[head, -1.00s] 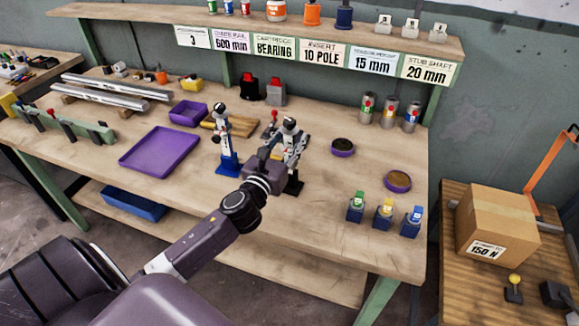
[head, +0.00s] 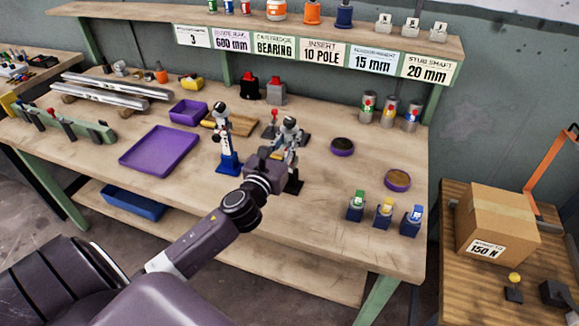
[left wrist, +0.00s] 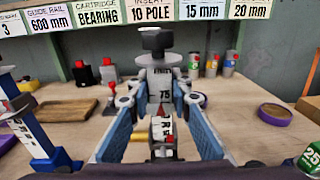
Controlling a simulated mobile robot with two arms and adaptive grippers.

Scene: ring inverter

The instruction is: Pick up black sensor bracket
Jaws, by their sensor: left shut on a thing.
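The black sensor bracket (head: 293,186) stands upright on the bench, with a black base, a pale grey body and a dark top. My left gripper (head: 285,152) is shut on its body and partly hides it in the head view. In the left wrist view the bracket (left wrist: 162,77) rises between the two blue-padded fingers of the gripper (left wrist: 158,110), with a "75" label on it. A similar bracket with a blue base (head: 228,164) stands to the left, apart from the gripper. My right gripper is not in view.
A purple tray (head: 160,151) lies to the left, with a smaller purple bin (head: 188,112) behind it. A wooden board (head: 238,126) lies behind the brackets. Purple round dishes (head: 397,181) and several small coloured blocks (head: 383,214) are to the right. The front bench strip is clear.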

